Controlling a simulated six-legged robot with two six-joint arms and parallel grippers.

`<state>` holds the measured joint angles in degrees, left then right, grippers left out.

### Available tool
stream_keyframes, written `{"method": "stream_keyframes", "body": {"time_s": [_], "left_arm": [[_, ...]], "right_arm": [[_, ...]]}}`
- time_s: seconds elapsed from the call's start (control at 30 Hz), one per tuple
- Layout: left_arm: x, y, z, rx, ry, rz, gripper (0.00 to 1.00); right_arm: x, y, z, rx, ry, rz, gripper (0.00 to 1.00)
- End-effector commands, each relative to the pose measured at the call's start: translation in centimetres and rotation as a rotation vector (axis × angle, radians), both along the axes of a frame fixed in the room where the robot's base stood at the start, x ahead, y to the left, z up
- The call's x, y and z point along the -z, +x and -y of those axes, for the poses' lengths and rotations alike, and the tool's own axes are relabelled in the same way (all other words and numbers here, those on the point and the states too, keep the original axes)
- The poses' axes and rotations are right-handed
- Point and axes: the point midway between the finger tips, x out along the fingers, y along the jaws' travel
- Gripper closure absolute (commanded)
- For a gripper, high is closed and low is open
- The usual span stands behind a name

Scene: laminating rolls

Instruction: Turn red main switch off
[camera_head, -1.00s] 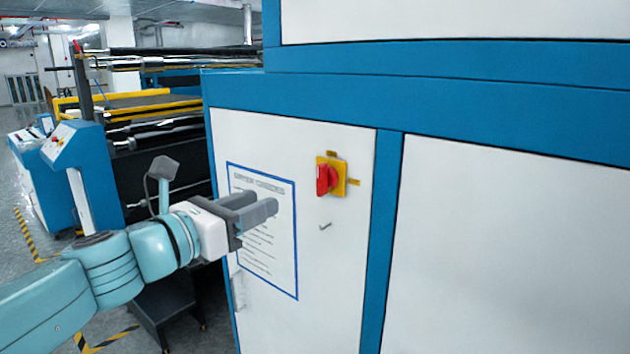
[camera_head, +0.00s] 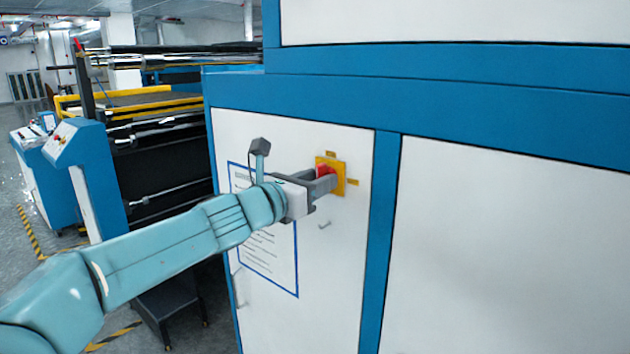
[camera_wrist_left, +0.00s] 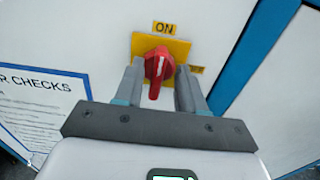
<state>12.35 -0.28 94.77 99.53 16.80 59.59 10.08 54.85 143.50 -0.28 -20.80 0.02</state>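The red main switch (camera_head: 323,170) is a rotary knob on a yellow plate (camera_head: 340,176) on the white cabinet door. In the left wrist view the knob (camera_wrist_left: 158,70) stands nearly upright, with its top towards the ON label (camera_wrist_left: 164,28). A second small label (camera_wrist_left: 196,69), partly hidden, is at the plate's right. My left gripper (camera_head: 326,181) is at the switch. Its two fingers (camera_wrist_left: 160,88) are open, one on each side of the knob, with visible gaps. In the head view the fingers hide part of the knob. My right gripper is not in view.
A blue-framed check sheet (camera_head: 268,255) is on the door left of the switch. A small door handle (camera_head: 324,225) is below it. Blue machine frame (camera_head: 378,240) borders the door. Rollers and blue consoles (camera_head: 75,160) stand at the left.

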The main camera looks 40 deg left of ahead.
Motion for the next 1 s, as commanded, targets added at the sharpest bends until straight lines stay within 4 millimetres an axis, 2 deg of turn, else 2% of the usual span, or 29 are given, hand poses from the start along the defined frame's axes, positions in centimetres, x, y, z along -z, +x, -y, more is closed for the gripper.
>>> {"method": "stream_keyframes", "body": {"time_s": [0.07, 0.1, 0.2, 0.63, 1.0], "left_arm": [[0.0, 0.0, 0.0, 0.0, 0.0, 0.0, 0.61], [0.0, 0.0, 0.0, 0.0, 0.0, 0.0, 0.74], [0.0, -0.1, 0.0, 0.0, 0.0, 0.001, 1.0], [-0.1, -0.1, 0.0, -0.001, 0.051, 0.008, 1.0], [0.0, -0.2, 0.2, 0.0, 0.322, 0.032, 1.0]], "right_arm": [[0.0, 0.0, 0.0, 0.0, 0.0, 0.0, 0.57], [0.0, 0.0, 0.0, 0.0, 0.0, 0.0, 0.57], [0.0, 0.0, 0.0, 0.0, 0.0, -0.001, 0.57], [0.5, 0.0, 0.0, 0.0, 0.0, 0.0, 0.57], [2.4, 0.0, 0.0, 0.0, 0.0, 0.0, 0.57]]}}
